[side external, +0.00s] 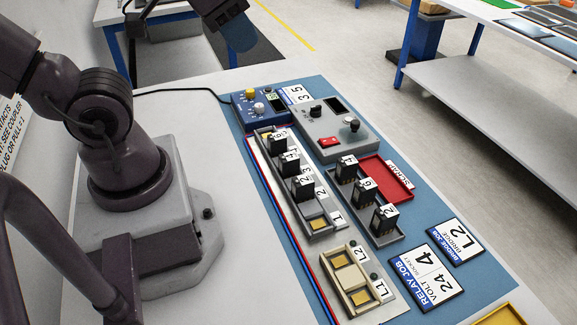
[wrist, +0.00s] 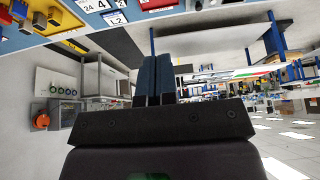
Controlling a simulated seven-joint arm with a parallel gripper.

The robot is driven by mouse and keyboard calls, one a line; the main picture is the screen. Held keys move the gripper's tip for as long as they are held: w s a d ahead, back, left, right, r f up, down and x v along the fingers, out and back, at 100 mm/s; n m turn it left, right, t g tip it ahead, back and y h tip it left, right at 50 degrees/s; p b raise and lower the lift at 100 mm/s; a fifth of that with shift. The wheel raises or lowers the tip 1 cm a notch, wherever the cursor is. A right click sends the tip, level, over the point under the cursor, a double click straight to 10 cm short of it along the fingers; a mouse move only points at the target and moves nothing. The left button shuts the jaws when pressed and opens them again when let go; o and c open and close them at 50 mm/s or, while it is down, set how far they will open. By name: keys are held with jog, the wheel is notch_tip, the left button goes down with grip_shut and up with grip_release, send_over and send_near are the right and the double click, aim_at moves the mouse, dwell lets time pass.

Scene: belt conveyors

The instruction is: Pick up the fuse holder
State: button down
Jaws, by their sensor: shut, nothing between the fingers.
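No part is plainly marked as the fuse holder, so I cannot tell which it is. Several black numbered blocks (side external: 303,188) stand upright in a grey rack, and more black blocks (side external: 365,191) stand in a grey tray to its right. A beige two-bay holder (side external: 351,280) sits in front of the rack, by the L1 and L2 labels. My gripper (side external: 241,38) is high at the top of the side view, beyond the board and apart from all parts. Its blue fingers (wrist: 157,72) are together and empty in the wrist view.
A red scrap tray (side external: 383,174) lies right of the blocks. A blue box with knobs (side external: 258,108) and a grey box with a red switch (side external: 332,135) stand at the far end. Job cards (side external: 427,275) lie at the front right.

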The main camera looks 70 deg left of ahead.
jog(key=c, duration=1.8)
grip_release()
jog(key=o, duration=1.3)
jog(key=shift+f, duration=0.1)
jog(key=n+g, duration=0.6)
jog(key=n, duration=1.2)
send_near(289, 156)
notch_tip(289, 156, down, 11)
jog(key=shift+s+r, duration=0.15)
